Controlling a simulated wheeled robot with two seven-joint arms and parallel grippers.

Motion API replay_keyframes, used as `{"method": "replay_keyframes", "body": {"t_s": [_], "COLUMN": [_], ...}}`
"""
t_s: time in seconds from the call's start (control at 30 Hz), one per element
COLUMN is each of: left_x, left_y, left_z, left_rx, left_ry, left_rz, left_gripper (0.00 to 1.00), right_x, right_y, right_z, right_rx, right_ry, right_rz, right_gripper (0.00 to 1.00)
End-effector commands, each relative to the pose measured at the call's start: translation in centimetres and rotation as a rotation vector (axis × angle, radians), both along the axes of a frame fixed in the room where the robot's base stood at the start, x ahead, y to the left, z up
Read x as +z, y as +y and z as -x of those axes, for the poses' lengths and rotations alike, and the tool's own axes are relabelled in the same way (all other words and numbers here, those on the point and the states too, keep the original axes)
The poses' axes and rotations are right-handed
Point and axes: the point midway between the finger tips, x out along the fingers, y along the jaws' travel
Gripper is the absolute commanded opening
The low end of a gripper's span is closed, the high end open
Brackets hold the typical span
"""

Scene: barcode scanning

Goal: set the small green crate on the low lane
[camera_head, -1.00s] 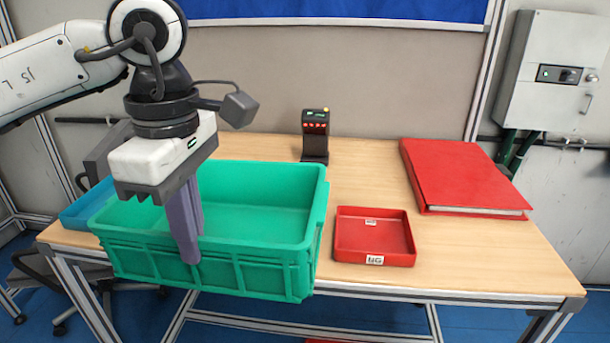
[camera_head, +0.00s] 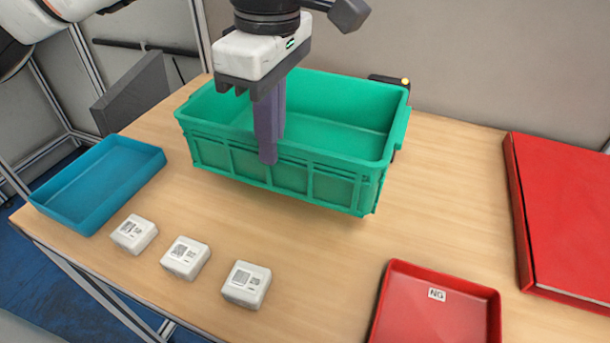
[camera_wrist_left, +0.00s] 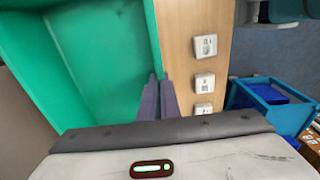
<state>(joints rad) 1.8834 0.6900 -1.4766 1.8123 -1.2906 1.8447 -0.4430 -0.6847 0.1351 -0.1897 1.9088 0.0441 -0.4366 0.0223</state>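The green crate (camera_head: 330,180) is over the back middle of the wooden table, upright and open-topped, with no contents visible; whether it touches the table I cannot tell. My left gripper (camera_head: 268,150) points down at its near wall, one finger outside and the other side partly hidden by the rim. In the left wrist view the fingers (camera_wrist_left: 157,98) are close together on the wall of the green crate (camera_wrist_left: 100,60), so the gripper looks shut on it. No low lane can be made out. My right gripper is not in view.
A blue tray (camera_head: 95,186) lies at the table's left. Several white boxes with codes, one (camera_head: 246,284) nearest the middle, stand along the front. A red NG tray (camera_head: 435,312) and red binder (camera_head: 565,210) are right. A blue bin (camera_wrist_left: 265,95) shows beyond the table edge in the wrist view.

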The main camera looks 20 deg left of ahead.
Motion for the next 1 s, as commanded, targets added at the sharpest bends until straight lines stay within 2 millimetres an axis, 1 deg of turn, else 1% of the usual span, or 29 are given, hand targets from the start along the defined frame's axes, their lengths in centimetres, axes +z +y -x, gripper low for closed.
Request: {"method": "replay_keyframes", "body": {"t_s": [0.1, 0.2, 0.47, 0.63, 0.7, 0.9, 1.0], "left_x": [-2.3, -3.9, -6.1, -8.4, -8.9, -8.9, -9.2], "left_y": [0.1, 0.1, 0.1, 0.1, 0.0, 0.0, 0.0], "left_z": [0.1, 0.1, 0.0, 0.0, 0.0, 0.0, 0.0], "left_rx": [0.0, 0.001, 0.002, 0.001, 0.001, 0.001, 0.001], "left_ry": [0.002, 0.002, 0.001, 0.001, 0.0, -0.001, -0.001], "left_rz": [-0.002, 0.0, 0.0, -0.001, 0.001, 0.001, 0.001], "left_gripper": [0.0, 0.0, 0.0, 0.0, 0.0, 0.0, 0.0], "right_x": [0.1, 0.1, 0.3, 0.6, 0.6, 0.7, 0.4], "right_y": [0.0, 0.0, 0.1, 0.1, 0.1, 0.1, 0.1], "right_z": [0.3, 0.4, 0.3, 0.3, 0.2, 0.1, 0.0], "right_rx": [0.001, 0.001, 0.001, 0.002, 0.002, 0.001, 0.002], "right_ry": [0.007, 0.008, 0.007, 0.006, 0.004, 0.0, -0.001], "right_rz": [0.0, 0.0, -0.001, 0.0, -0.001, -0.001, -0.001], "right_gripper": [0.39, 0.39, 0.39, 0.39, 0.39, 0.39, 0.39]}}
